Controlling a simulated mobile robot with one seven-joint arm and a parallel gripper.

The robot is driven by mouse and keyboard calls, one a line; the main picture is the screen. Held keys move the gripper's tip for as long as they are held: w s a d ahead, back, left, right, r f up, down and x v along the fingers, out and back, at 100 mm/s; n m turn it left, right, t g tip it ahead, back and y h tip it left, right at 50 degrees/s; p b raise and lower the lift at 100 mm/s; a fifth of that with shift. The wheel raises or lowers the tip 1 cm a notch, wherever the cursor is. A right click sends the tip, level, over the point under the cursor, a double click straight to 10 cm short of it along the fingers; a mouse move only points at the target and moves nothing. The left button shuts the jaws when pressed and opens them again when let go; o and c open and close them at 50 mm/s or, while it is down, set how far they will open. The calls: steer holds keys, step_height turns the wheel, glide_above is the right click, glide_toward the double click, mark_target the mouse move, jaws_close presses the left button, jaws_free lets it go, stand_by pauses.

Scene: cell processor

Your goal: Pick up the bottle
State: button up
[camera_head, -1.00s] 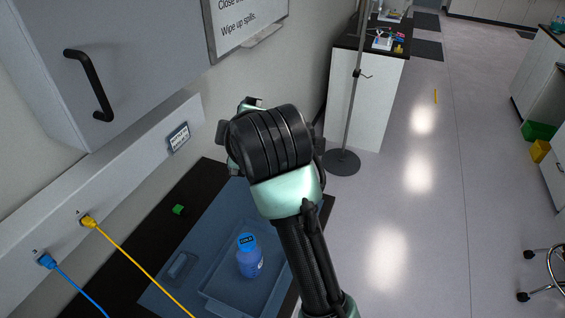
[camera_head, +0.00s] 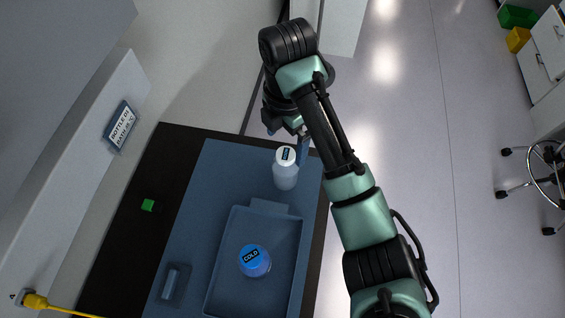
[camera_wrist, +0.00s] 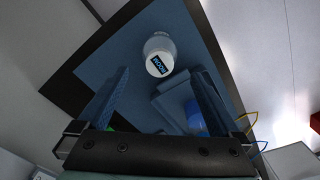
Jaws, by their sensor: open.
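A white-capped bottle (camera_head: 286,170) with a pale body stands on the blue mat near its far end. The wrist view shows its cap (camera_wrist: 158,65) with a dark label that seems to read ROOM. A second bottle with a blue cap (camera_head: 254,260) marked COLD stands inside the blue tray. Its blue part also shows in the wrist view (camera_wrist: 196,118). My gripper (camera_head: 287,139) is open and empty beside the far side of the white-capped bottle. In the wrist view the bottle lies ahead of the open fingers (camera_wrist: 162,82), not clearly between them. Contact cannot be told.
The tray (camera_head: 222,262) sits on the mat (camera_head: 215,178) over a dark counter (camera_head: 172,150). A small green block (camera_head: 148,205) lies left of the mat. A wall (camera_head: 75,180) with a sign (camera_head: 121,125) bounds the left.

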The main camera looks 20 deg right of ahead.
mark_target(285, 154)
step_height(285, 154, down, 5)
steer(key=shift+r+b, duration=0.1)
steer(key=shift+b, duration=0.95)
steer(key=shift+f+p, duration=0.95)
steer(key=shift+f, duration=1.6)
steer(key=c, duration=1.5)
step_height(285, 154, up, 10)
steer(key=shift+r+p, duration=0.1)
steer(key=shift+p, duration=0.6)
steer(key=o, duration=1)
steer(key=shift+c, duration=0.2)
steer(key=shift+d, duration=0.1)
jaws_close()
